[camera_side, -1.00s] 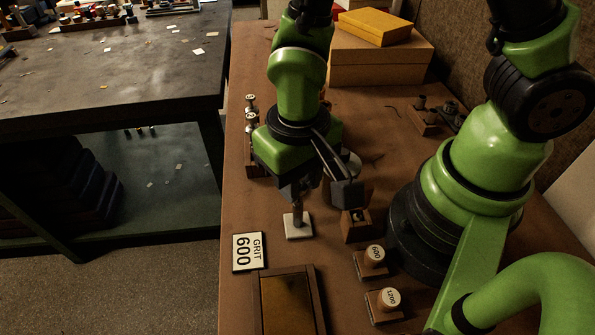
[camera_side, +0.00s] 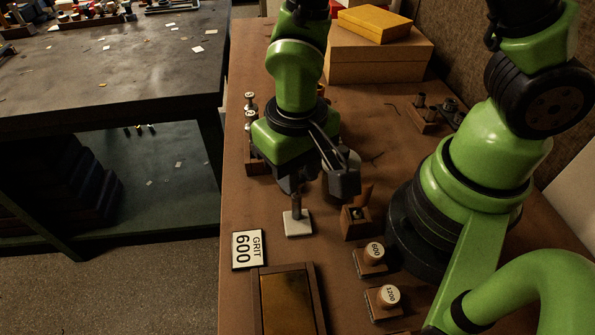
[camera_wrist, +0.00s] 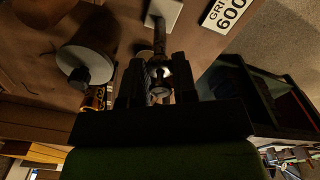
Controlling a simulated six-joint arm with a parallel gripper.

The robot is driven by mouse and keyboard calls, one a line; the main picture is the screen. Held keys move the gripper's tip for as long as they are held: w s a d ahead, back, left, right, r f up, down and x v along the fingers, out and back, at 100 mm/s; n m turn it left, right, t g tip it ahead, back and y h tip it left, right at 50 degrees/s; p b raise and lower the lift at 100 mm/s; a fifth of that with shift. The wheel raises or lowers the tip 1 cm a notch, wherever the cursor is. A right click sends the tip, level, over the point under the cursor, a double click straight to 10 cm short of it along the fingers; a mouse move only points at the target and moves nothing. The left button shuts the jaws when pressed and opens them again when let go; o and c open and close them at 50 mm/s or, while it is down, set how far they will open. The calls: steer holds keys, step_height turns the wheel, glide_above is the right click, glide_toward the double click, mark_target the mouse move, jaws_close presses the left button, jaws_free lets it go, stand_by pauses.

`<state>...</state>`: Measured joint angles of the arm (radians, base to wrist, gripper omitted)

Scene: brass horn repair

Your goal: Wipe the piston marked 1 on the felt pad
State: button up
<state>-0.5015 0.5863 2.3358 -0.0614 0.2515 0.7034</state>
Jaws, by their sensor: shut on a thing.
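My gripper (camera_side: 312,185) is shut on a dark, slim piston (camera_side: 296,204), which it holds upright with the lower end over the pale square felt pad (camera_side: 292,232). I cannot tell whether that end touches the pad. In the wrist view, my gripper (camera_wrist: 154,85) has its fingers around the piston (camera_wrist: 160,40), which points toward the felt pad (camera_wrist: 168,8). No number on the piston is readable, as the jaws hide its upper part.
A "GRIT 600" card (camera_side: 247,249) lies left of the pad, and a wood-framed tray (camera_side: 287,305) lies in front. A wooden block (camera_side: 356,222) stands close beside the pad. Silver-topped parts (camera_side: 250,112) stand behind left.

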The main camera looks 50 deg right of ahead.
steer(key=shift+a, duration=0.1)
steer(key=shift+s+a, duration=0.25)
steer(key=shift+s, duration=0.1)
steer(key=shift+r, duration=2.5)
steer(key=w+d+r+n, duration=0.3)
steer(key=w+d, duration=0.4)
steer(key=d, duration=0.5)
steer(key=shift+w+r, duration=0.35)
steer(key=shift+w, duration=0.05)
